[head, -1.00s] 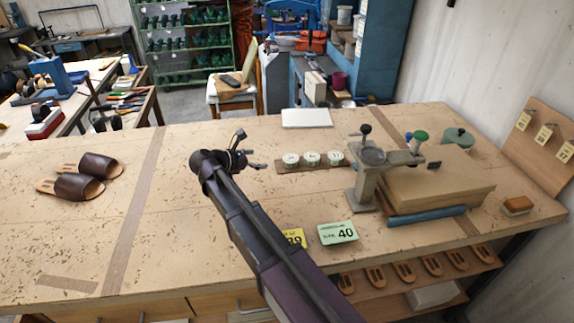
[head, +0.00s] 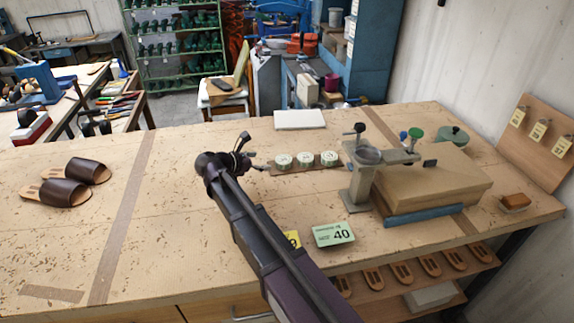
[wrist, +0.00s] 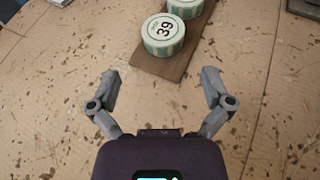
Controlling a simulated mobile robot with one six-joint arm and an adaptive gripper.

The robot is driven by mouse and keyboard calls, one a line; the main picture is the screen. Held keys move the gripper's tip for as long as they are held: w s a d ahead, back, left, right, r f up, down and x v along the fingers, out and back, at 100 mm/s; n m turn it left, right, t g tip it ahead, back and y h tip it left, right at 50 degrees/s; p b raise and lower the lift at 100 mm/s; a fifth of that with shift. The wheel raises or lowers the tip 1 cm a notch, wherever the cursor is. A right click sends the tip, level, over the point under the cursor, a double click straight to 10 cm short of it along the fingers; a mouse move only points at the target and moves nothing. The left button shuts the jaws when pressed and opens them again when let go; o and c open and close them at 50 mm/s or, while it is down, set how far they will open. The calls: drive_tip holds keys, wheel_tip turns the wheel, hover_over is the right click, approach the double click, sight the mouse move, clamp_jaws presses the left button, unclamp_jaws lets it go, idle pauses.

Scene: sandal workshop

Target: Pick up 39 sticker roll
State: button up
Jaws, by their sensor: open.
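The 39 sticker roll (wrist: 163,34) is a short round roll with a pale green side and a white top marked 39. It sits at the near end of a narrow brown wooden strip (wrist: 150,66). In the head view it is the leftmost roll (head: 283,161) of a row of three. My gripper (wrist: 158,82) is open and empty, its two fingers spread apart on the near side of the roll, not touching it. In the head view my gripper (head: 256,160) is just left of the strip's left end.
A second roll (wrist: 185,6) stands close behind the 39 roll. A metal press (head: 365,170) stands right of the row. Brown sandals (head: 75,182) lie left; the bench between is clear.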

sight(284, 158)
drive_tip(key=shift+b+x, duration=0.6)
drive_tip(key=shift+x, duration=1.55)
drive_tip(key=shift+b+x, duration=0.95)
drive_tip(key=shift+x, duration=1.7)
drive_tip(key=shift+s, duration=0.1)
drive_tip(key=c, duration=1)
drive_tip(key=shift+o, duration=0.2)
drive_tip(key=shift+r, duration=0.2)
